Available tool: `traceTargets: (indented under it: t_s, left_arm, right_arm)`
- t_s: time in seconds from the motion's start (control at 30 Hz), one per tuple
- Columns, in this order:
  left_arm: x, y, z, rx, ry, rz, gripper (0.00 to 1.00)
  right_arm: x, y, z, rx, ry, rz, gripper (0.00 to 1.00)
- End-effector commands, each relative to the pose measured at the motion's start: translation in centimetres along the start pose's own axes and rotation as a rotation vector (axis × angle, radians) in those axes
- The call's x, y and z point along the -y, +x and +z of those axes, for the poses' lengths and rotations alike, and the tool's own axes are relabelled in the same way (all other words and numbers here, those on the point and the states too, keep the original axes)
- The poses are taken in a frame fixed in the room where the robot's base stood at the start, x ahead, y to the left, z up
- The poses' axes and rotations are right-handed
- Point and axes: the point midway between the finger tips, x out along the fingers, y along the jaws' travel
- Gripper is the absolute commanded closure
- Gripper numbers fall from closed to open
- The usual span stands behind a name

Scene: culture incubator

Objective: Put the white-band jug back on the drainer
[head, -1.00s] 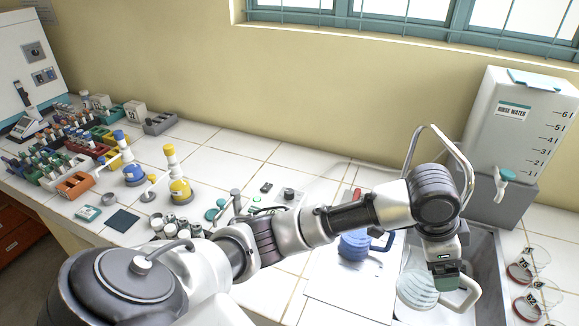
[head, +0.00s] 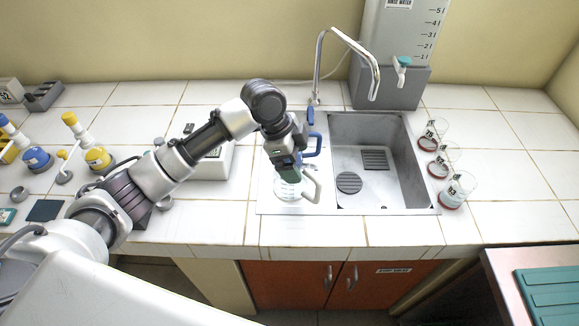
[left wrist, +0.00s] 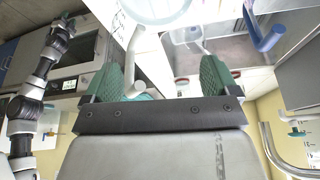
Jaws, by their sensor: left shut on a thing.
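My left gripper (head: 287,170) is shut on a pale, clear jug (head: 287,192) with a whitish handle (head: 313,186). The jug is over the white drainer (head: 264,204), left of the sink basin; I cannot tell whether it touches. Its band does not show clearly. In the left wrist view, the jug (left wrist: 158,10) is at the top, and its handle (left wrist: 136,72) reaches down between the green fingers. A blue-handled jug (head: 313,146) stands just behind, partly hidden by my gripper.
The steel sink (head: 409,135) holds a dark round drain and a grate. A curved tap (head: 318,65) and grey rinse-water tank (head: 398,88) stand behind. Several red-based beakers (head: 455,190) stand right of the sink. Flasks (head: 95,155) stand at left. The front counter is clear.

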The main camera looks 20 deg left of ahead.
Motion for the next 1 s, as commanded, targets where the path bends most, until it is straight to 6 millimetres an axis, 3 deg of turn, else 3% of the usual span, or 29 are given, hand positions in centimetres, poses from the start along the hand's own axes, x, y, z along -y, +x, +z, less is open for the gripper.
traceTargets:
  t_s: [0.23,0.5,0.87,0.9,1.0]
  left_arm:
    - [0.1,0.6,1.4,-0.001,-0.001,0.001,0.67]
    - [0.1,3.7,2.7,0.000,-0.001,0.001,0.67]
    - [0.1,4.2,2.9,0.000,0.000,-0.001,0.67]
    - [0.1,4.2,2.9,0.000,0.000,0.000,0.07]
    - [0.1,4.2,2.9,0.000,0.000,0.000,0.00]
  right_arm:
    - [0.5,-0.5,-0.1,-0.001,0.002,-0.006,0.57]
    - [1.0,-1.4,-0.2,-0.002,0.005,-0.013,0.57]
    - [0.9,-1.2,-0.1,0.000,0.003,-0.011,0.57]
    - [0.8,-1.2,-0.1,0.000,0.003,-0.010,0.57]
    - [0.6,-1.2,0.0,0.001,0.002,-0.008,0.57]
